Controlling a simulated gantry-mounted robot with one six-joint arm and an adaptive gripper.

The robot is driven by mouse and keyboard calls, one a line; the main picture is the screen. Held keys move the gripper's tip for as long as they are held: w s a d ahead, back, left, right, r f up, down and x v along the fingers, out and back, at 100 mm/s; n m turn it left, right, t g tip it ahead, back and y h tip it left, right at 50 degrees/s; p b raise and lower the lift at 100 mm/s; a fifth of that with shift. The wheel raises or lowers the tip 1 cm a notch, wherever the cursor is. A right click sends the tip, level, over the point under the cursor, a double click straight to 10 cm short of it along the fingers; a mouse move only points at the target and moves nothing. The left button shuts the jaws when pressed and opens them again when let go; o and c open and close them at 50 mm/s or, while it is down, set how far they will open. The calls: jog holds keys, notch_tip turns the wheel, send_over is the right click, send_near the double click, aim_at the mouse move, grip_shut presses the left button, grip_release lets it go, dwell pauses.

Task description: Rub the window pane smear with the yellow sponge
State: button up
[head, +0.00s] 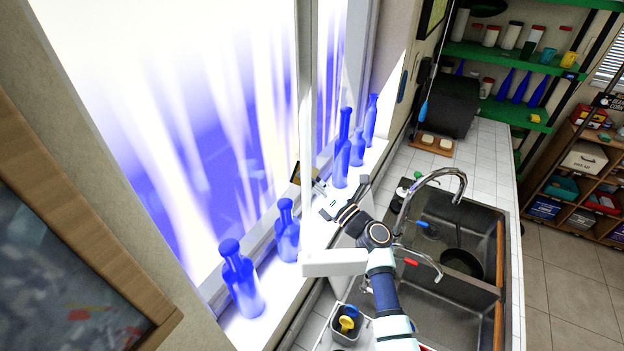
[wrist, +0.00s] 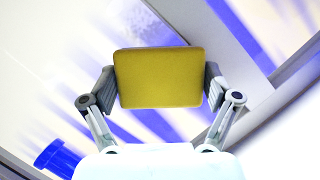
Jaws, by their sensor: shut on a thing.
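The yellow sponge (wrist: 158,77) is held flat between the two fingers of my gripper (wrist: 160,88) in the wrist view, its broad face toward the camera. In the head view my gripper (head: 319,187) reaches across the sill to the window, and the sponge (head: 295,173) shows only as a small, dark-edged piece by the frame. The window pane (head: 190,130) is bright, with blue and white streaks showing through it. I cannot clearly make out the smear. I cannot tell whether the sponge touches the glass.
Blue bottles stand on the sill (head: 315,228) on both sides of my gripper: two nearer (head: 240,280) and several farther (head: 343,150). A double sink (head: 455,215) with curved taps lies to the right. A small caddy (head: 345,325) sits below my arm.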

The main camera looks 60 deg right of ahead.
aim_at(317, 172)
jog(key=shift+w, duration=0.55)
jog(key=d+b, duration=0.2)
jog(key=d, duration=0.1)
jog(key=shift+s+f+b, duration=0.15)
jog(key=shift+f+b, duration=0.05)
jog(key=shift+b, duration=0.2)
jog(key=shift+d+r, duration=0.2)
jog(key=shift+d, duration=0.15)
